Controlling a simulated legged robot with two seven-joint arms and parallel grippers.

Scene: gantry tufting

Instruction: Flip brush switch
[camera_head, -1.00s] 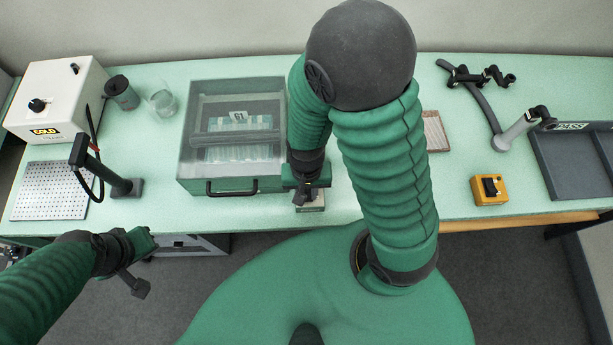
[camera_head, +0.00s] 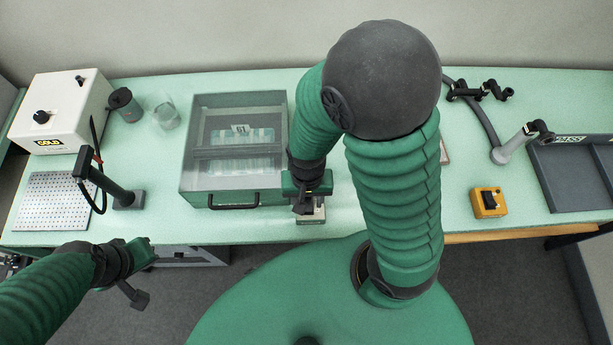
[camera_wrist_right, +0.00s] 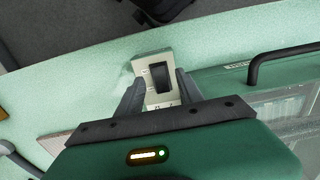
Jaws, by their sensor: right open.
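A small pale switch box (camera_head: 313,216) with a black rocker stands near the front edge of the green bench. It also shows in the right wrist view (camera_wrist_right: 147,64), its rocker (camera_wrist_right: 160,77) tilted in the picture. My right gripper (camera_head: 303,206) is over this box. In the right wrist view its two fingers (camera_wrist_right: 160,88) are apart, one on each side of the box's lower part. Whether they touch it I cannot tell. My left gripper (camera_head: 138,275) hangs in front of the bench's left part, away from the switch; its jaw opening is unclear.
A clear-lidded case (camera_head: 233,170) with a black handle stands just left of the switch.

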